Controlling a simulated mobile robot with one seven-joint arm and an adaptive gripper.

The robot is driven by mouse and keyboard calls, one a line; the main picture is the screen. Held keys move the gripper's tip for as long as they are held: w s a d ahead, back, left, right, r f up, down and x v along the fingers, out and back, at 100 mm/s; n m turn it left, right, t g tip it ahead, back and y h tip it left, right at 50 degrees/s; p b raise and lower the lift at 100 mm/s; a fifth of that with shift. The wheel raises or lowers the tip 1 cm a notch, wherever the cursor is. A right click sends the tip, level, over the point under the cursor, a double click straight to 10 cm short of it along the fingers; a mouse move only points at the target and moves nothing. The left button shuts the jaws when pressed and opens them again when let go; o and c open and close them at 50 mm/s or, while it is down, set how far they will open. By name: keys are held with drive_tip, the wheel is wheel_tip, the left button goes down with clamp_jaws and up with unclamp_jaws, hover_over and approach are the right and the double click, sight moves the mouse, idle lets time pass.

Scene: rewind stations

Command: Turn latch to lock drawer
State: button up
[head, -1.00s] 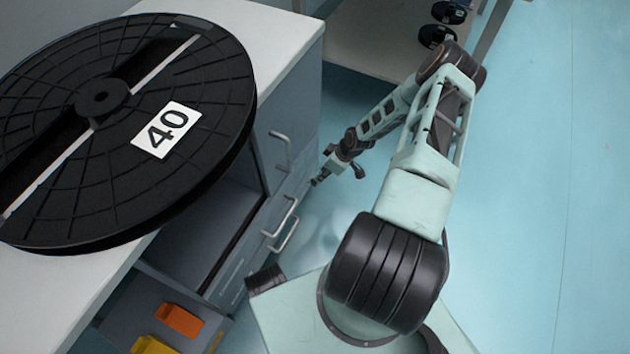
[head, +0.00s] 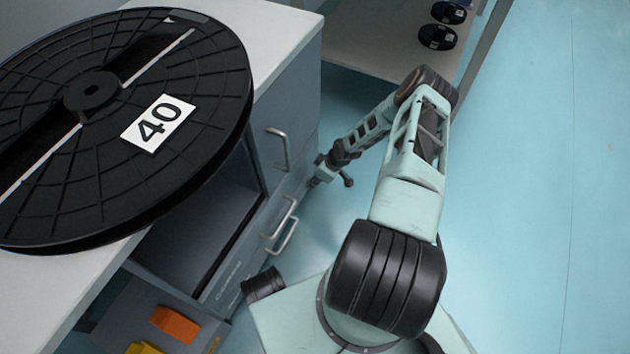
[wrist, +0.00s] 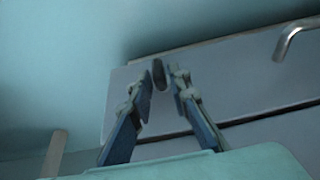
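The latch (wrist: 159,75) is a small dark oval knob on a grey drawer front (wrist: 225,85) in the wrist view. My gripper (wrist: 160,82) is open, one finger on each side of the latch. Small gaps seem to show between fingers and latch, but I cannot tell whether either one touches. In the head view my gripper (head: 314,183) reaches the side of the grey drawer cabinet (head: 262,165). There the latch is too small to make out.
Metal handles (head: 283,148) stick out of the cabinet front, and one shows in the wrist view (wrist: 290,40). A big black reel (head: 205,120) labelled 40 lies on the white top. An open drawer (head: 120,310) holds orange and yellow bins. Blue floor lies clear at right.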

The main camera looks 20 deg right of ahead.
clamp_jaws()
drive_tip(key=shift+a, duration=0.1)
drive_tip(key=t+h+p, duration=0.2)
drive_tip(key=p, duration=0.1)
drive_tip(key=s+a+n+h+p, duration=0.1)
drive_tip(key=shift+f+t+p, duration=0.3)
drive_tip(key=shift+t, duration=0.1)
idle(0.4)
drive_tip(key=o, duration=0.6)
unclamp_jaws()
drive_tip(key=shift+c, duration=0.2)
drive_tip(key=shift+w+d+r, duration=0.1)
drive_tip(key=shift+d+r, duration=0.05)
